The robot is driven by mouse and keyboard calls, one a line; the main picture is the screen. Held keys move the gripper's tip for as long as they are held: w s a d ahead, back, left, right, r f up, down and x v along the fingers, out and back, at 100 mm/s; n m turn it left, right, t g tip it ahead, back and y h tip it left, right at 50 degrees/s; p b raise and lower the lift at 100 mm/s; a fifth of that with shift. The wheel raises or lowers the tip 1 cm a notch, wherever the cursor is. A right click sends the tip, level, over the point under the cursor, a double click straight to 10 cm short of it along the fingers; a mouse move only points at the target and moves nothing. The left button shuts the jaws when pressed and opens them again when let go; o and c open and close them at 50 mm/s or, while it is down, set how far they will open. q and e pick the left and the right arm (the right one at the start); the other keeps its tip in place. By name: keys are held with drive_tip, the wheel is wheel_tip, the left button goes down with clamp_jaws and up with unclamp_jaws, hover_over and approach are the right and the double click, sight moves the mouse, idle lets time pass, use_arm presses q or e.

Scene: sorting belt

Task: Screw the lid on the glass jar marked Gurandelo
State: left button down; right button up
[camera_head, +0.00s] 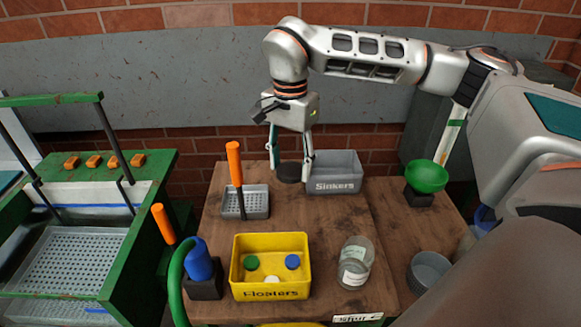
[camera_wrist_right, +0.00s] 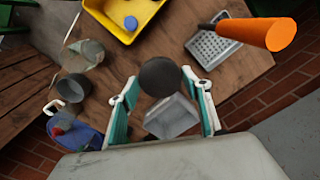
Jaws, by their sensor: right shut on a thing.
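The dark round lid (camera_head: 289,172) is between the fingertips of my right gripper (camera_head: 290,174), which is shut on it near the back of the wooden table. In the right wrist view the lid (camera_wrist_right: 160,77) shows as a dark disc held between the two fingers. The glass jar (camera_head: 356,263) stands upright and open at the front right of the table, apart from the gripper; its white label is too small to read. The jar also shows at the left of the right wrist view (camera_wrist_right: 88,56). My left gripper is not in view.
A grey Sinkers bin (camera_head: 337,187) stands just right of the lid. A yellow Floaters bin (camera_head: 270,293) holds coloured discs, left of the jar. Mid-table is clear.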

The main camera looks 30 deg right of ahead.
idle(0.3)
drive_tip(key=shift+s+a+f+n, duration=0.1)
drive_tip(key=shift+a+f+n, duration=0.2)
drive_tip(key=shift+n, duration=0.1)
drive_tip(key=s+a+f+n, duration=0.3)
drive_tip(key=a+f+n, duration=0.3)
drive_tip(key=n, duration=0.6)
drive_tip(key=shift+s+a+f, duration=0.3)
drive_tip(key=shift+s+f, duration=0.05)
drive_tip(key=shift+f, duration=0.15)
